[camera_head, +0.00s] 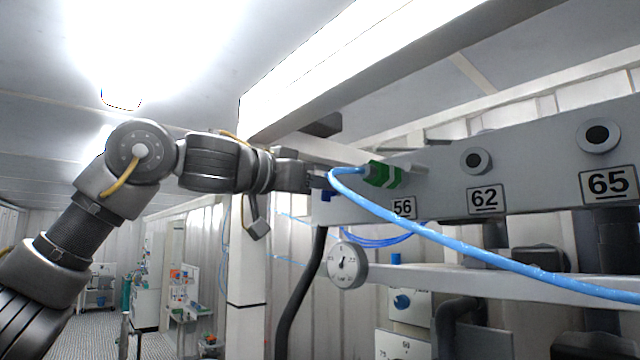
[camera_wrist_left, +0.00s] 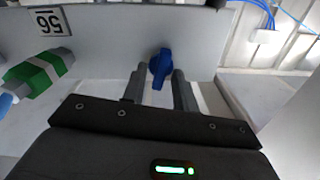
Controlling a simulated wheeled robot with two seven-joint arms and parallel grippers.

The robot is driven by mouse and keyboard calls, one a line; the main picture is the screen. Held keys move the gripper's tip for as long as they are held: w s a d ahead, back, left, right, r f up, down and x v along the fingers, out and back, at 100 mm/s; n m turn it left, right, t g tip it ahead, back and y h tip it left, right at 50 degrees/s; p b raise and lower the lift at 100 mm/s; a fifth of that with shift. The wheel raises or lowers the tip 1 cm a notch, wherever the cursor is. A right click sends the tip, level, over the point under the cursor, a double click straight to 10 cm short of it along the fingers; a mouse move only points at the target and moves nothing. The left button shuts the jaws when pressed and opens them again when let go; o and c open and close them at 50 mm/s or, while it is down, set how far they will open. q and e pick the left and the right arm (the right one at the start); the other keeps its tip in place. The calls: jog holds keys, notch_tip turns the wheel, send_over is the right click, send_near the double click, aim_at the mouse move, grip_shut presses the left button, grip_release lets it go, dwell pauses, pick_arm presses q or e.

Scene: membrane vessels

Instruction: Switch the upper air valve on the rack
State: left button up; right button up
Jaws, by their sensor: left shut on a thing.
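The upper air valve has a blue handle (camera_wrist_left: 161,68) at the left end of the grey rack beam (camera_head: 445,185). In the left wrist view the handle sits between the two fingers of my left gripper (camera_wrist_left: 160,85), which is shut on it. In the head view my left gripper (camera_head: 322,184) reaches the beam's end from the left, and only a small blue patch of the valve (camera_head: 326,196) shows below the fingers. My right gripper is in neither view.
A green connector (camera_head: 382,174) with a blue hose (camera_head: 460,243) sits just right of the valve, by label 56 (camera_head: 403,208). Ports 62 (camera_head: 476,160) and 65 (camera_head: 598,135) are further right. A round gauge (camera_head: 347,265) and a black hose (camera_head: 301,300) are below.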

pick_arm(q)
jog(key=shift+s+d+f+m, duration=0.1)
jog(key=shift+f+m, duration=0.05)
jog(key=shift+m, duration=3.35)
jog(key=shift+s+d+f+m, duration=0.1)
jog(key=shift+m, duration=3.4)
jog(key=shift+f, duration=0.1)
jog(key=o, duration=0.5)
jog(key=shift+o, duration=0.5)
jog(key=shift+a, duration=0.1)
jog(key=shift+s, duration=0.1)
